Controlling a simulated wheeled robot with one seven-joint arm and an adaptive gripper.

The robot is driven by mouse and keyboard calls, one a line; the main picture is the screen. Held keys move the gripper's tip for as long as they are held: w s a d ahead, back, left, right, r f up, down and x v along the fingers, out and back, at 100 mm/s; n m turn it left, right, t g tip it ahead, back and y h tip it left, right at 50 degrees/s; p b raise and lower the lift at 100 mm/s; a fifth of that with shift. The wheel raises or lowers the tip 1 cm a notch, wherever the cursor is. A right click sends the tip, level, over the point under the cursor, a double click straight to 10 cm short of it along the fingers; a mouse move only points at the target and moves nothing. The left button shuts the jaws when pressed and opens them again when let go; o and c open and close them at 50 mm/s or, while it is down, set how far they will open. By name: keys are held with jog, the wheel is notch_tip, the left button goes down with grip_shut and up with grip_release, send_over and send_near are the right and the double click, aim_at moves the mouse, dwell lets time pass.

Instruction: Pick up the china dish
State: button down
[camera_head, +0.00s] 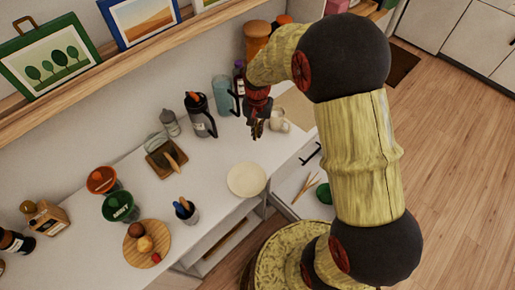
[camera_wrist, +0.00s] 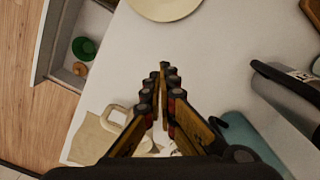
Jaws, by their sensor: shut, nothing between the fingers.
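The china dish (camera_head: 247,180) is a round cream plate lying flat on the white counter, near its front edge. It also shows in the wrist view (camera_wrist: 165,6), cut off by the top edge. My gripper (camera_head: 257,132) is above the counter, behind and slightly right of the dish in the head view, apart from it. In the wrist view my gripper (camera_wrist: 164,68) has its fingers together, with nothing between them, and its tips point toward the dish. My arm hides part of the counter's right end in the head view.
A cream mug (camera_head: 278,122) stands close to my gripper. A teal pitcher (camera_head: 222,95) and a dark French press (camera_head: 201,117) stand behind. A cup with pens (camera_head: 186,211) is left of the dish. An open drawer (camera_head: 304,190) juts out below the counter. Bare counter surrounds the dish.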

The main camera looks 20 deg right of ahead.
aim_at(253, 166)
notch_tip(253, 166, down, 9)
jog(key=shift+f+b, duration=0.15)
jog(key=shift+b, duration=1.05)
jog(key=shift+s+a+f+b, duration=0.1)
jog(key=shift+s+a+b, duration=0.1)
jog(key=shift+s+a, duration=0.35)
jog(key=shift+s+a+f+b, duration=0.15)
jog(key=shift+s+a, duration=0.1)
jog(key=shift+s, duration=0.45)
jog(key=shift+s+a+r, duration=0.1)
jog(key=shift+s+a, duration=0.2)
jog(key=shift+s, duration=0.15)
jog(key=shift+s, duration=0.1)
jog(key=shift+s+a+p, duration=0.45)
jog(key=shift+s+a, duration=0.1)
jog(key=shift+s, duration=0.25)
jog(key=shift+s+a+p, duration=0.4)
jog(key=shift+s+a, duration=0.15)
jog(key=shift+s, duration=0.25)
